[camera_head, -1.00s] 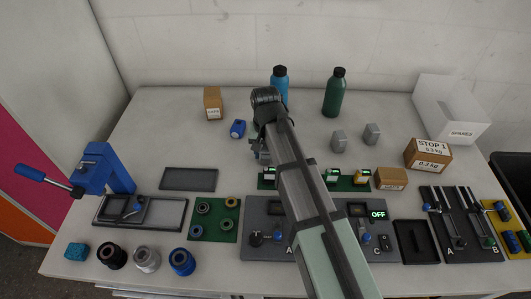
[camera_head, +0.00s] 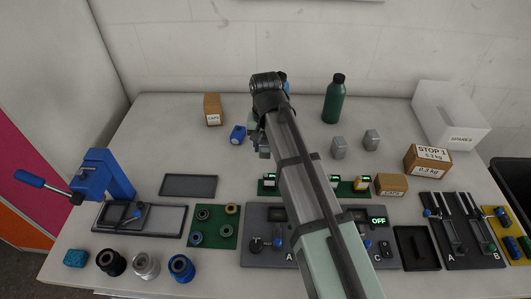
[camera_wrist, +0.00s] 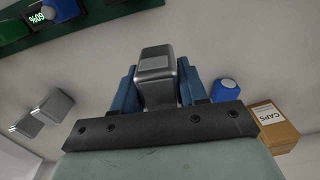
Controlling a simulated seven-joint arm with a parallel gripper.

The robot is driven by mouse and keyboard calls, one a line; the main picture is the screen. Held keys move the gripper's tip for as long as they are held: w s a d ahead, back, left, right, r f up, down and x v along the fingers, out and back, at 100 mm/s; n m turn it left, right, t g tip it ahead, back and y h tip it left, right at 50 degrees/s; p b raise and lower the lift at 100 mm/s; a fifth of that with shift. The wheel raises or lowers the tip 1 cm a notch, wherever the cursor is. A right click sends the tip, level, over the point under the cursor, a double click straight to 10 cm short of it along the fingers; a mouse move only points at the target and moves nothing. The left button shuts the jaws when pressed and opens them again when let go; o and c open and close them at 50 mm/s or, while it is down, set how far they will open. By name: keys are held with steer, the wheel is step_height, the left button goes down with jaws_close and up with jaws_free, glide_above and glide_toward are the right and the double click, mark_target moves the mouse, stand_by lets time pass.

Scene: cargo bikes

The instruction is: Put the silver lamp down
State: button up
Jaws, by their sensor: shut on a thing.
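My gripper (camera_wrist: 157,85) is shut on a silver lamp (camera_wrist: 157,70), a grey block with rounded edges, held between the two blue fingers in the wrist view. In the head view my gripper (camera_head: 260,145) is mostly covered by my arm, and the held lamp cannot be made out. I cannot tell whether the lamp touches the table. Two more silver lamps (camera_head: 338,148) (camera_head: 371,140) stand on the table to the right of my gripper. They also show at the left of the wrist view (camera_wrist: 55,104).
A blue lamp (camera_head: 238,135) and a CAPS box (camera_head: 213,110) stand left of my gripper. A green bottle (camera_head: 334,100) stands at the back. A green board with lit displays (camera_head: 350,187) lies nearer the front.

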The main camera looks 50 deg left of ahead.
mark_target(264, 139)
step_height(264, 139, up, 3)
steer(key=shift+r, duration=0.1)
steer(key=shift+s+a+r, duration=0.1)
steer(key=shift+s+r, duration=0.05)
steer(key=shift+r, duration=0.1)
steer(key=w+a+r, duration=0.1)
steer(key=a+r, duration=0.2)
steer(key=a, duration=0.7)
steer(key=a+r, duration=0.3)
steer(key=a, duration=0.7)
steer(key=w+a+r, duration=0.1)
steer(key=a+r, duration=0.3)
steer(key=a, duration=0.5)
steer(key=shift+n, duration=0.3)
steer(key=shift+s+a+f, duration=0.1)
steer(key=shift+a+f, duration=0.05)
steer(key=shift+f, duration=2.35)
steer(key=shift+a+f, duration=0.1)
steer(key=shift+f, duration=2.35)
steer(key=shift+f, duration=0.1)
steer(key=o, duration=1.1)
